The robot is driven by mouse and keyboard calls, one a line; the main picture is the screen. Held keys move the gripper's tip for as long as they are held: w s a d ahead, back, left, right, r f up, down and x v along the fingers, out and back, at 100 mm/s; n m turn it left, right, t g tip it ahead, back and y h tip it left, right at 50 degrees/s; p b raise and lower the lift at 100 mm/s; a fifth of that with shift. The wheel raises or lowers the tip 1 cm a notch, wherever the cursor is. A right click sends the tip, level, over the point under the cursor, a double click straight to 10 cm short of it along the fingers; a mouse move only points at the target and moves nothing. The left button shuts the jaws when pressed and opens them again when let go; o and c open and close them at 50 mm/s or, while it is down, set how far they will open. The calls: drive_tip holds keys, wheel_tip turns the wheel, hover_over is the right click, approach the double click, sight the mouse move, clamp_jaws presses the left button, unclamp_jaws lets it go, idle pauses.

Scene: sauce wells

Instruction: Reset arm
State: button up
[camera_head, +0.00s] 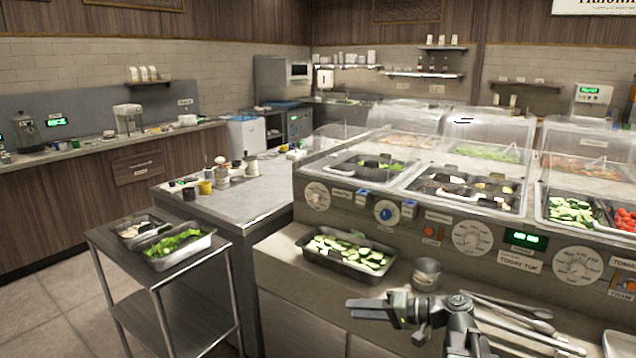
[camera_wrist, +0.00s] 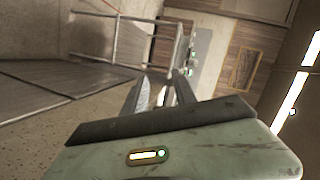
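My gripper (camera_head: 352,308) is at the bottom centre of the head view, in front of the counter and pointing left. In the wrist view, my gripper (camera_wrist: 159,78) shows two dark fingers apart with nothing between them. It is open and empty. The lower part of my arm is cut off by the bottom edge of the head view.
A tray of sliced cucumber (camera_head: 345,253) and a metal cup (camera_head: 427,273) stand on the counter ledge near my gripper. Tongs and ladles (camera_head: 515,310) lie to its right. A steel cart (camera_head: 165,277) with two food trays stands left, with open floor beside it.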

drive_tip(key=s+a+f+n+g+h, duration=0.1)
drive_tip(key=s+a+f+g+h, duration=0.1)
drive_tip(key=s+a+f+h, duration=0.3)
drive_tip(key=s+a+f+n+g+h, duration=0.1)
drive_tip(key=s+a+f+g, duration=0.15)
drive_tip(key=f, duration=0.55)
drive_tip(key=s+d+f+m+g+h, duration=0.1)
drive_tip(key=d+f+h, duration=0.1)
drive_tip(key=d+h, duration=0.25)
drive_tip(key=s+d+f+h, duration=0.1)
drive_tip(key=d+f+h, duration=0.2)
drive_tip(key=d, duration=0.3)
wheel_tip(320, 180, up, 19)
drive_tip(key=d+p, duration=0.1)
drive_tip(key=p, duration=1.7)
drive_tip(key=shift+w+d+m, duration=0.15)
drive_tip(key=shift+d+m, duration=0.2)
drive_tip(key=shift+m, duration=0.05)
